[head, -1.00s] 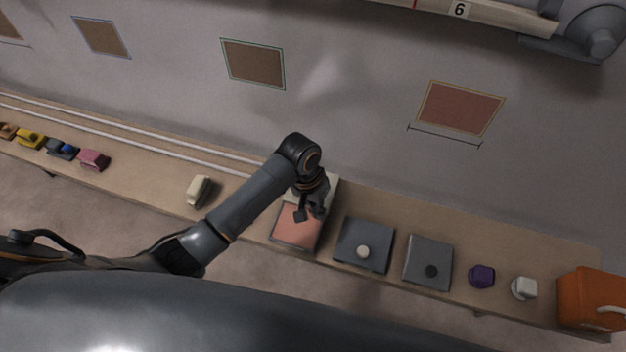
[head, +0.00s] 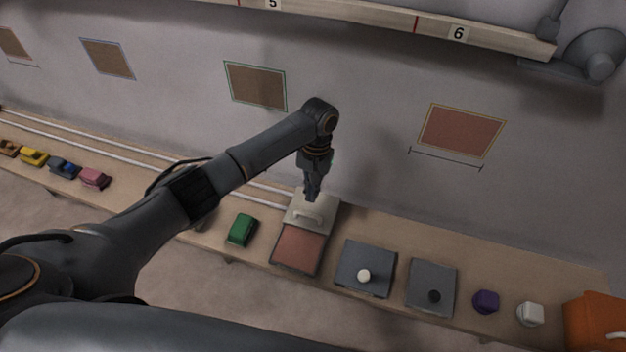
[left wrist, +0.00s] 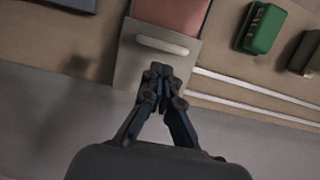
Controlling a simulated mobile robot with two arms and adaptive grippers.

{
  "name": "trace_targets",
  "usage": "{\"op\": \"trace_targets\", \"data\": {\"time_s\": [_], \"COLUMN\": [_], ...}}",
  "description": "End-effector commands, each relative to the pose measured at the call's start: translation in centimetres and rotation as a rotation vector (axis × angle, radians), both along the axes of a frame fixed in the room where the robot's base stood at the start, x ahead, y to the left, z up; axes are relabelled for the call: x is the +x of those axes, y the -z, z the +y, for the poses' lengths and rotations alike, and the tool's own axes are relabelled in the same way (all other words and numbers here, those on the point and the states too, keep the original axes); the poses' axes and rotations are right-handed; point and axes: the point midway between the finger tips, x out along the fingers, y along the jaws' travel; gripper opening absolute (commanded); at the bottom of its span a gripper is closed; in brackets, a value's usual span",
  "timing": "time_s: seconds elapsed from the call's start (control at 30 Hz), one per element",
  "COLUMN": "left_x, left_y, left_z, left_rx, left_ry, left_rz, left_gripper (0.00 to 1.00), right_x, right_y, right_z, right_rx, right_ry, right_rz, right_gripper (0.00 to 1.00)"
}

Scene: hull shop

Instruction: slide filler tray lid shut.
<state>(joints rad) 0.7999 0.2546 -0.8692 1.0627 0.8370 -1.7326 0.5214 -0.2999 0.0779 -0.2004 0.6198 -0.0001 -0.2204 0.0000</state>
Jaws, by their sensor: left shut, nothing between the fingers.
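The filler tray (head: 300,250) stands on the long bench, its front part uncovered and showing a pinkish-brown filler. Its pale grey lid (head: 322,210), with a light bar handle (head: 308,216), covers the rear part. In the left wrist view the lid (left wrist: 130,66) and its handle (left wrist: 162,45) lie just beyond the fingers. My left gripper (head: 311,196) is shut and empty, pointing down at the lid's wall-side end. In the left wrist view the fingertips (left wrist: 158,72) overlap the lid near its edge; I cannot tell whether they touch it. My right gripper is not in view.
A green block (head: 242,230) lies left of the tray. Purple (head: 486,301) and white (head: 530,313) pieces and an orange box (head: 597,325) follow. White rails run along the bench's left.

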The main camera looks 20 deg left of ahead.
Motion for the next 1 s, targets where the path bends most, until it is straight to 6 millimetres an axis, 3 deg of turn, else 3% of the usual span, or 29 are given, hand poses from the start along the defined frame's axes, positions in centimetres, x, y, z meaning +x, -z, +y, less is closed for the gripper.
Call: {"op": "trace_targets", "data": {"time_s": [0.23, 0.67, 0.77, 1.0], "left_x": [-0.7, -0.8, -1.2, -4.0], "left_y": [3.0, 3.5, 3.2, 2.7], "left_z": [0.0, 0.0, 0.0, 0.1], "left_rx": [0.000, -0.001, -0.001, 0.000], "left_ry": [0.000, 0.001, 0.001, 0.002], "left_rz": [0.001, -0.002, 0.000, 0.003], "left_gripper": [0.00, 0.00, 0.00, 0.00], "right_x": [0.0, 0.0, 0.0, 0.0], "right_y": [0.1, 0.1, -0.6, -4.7], "right_z": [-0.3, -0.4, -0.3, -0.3], "right_rx": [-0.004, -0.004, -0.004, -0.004], "right_ry": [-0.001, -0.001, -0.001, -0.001], "right_rz": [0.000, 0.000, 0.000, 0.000], "right_gripper": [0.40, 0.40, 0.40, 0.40]}}
